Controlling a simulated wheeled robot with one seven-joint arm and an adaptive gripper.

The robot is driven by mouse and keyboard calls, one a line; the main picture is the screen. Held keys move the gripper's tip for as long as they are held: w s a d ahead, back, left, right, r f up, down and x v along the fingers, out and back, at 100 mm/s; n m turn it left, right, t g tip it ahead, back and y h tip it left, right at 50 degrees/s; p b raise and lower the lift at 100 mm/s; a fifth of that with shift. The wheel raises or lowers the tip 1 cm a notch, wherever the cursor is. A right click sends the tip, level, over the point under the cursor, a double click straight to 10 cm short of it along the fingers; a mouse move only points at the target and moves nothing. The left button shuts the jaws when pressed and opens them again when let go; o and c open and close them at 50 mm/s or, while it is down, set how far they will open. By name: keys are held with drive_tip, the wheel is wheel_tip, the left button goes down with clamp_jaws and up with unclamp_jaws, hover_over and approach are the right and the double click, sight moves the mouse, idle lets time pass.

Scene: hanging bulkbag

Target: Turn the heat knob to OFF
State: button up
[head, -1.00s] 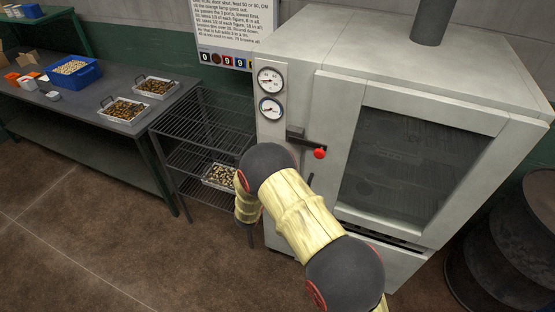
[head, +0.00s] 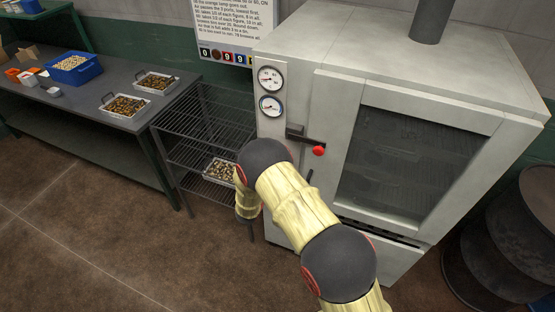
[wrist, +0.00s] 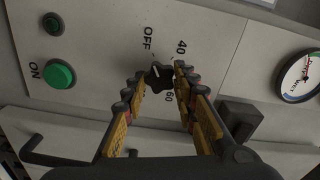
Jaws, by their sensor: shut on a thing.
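The heat knob (wrist: 161,77) is small, black and lobed, on the oven's pale control panel (wrist: 100,35). The labels OFF, 40 and 60 stand around it, and a pale mark shows on its face. Exactly where that mark points is too small to tell. My gripper (wrist: 160,73) has its fingertips on both sides of the knob and is shut on it. In the head view the knob and gripper are hidden behind my arm. The oven (head: 310,75) shows there with its door shut.
A dial gauge (wrist: 299,77) is at right. A red-tipped door handle (head: 318,150) sticks out above my arm. A wire rack (head: 205,130) stands left; a barrel (head: 510,235) stands right.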

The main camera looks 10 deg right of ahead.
drive_tip(key=o, duration=1.1)
drive_tip(key=shift+o, duration=0.3)
drive_tip(key=v, duration=1.2)
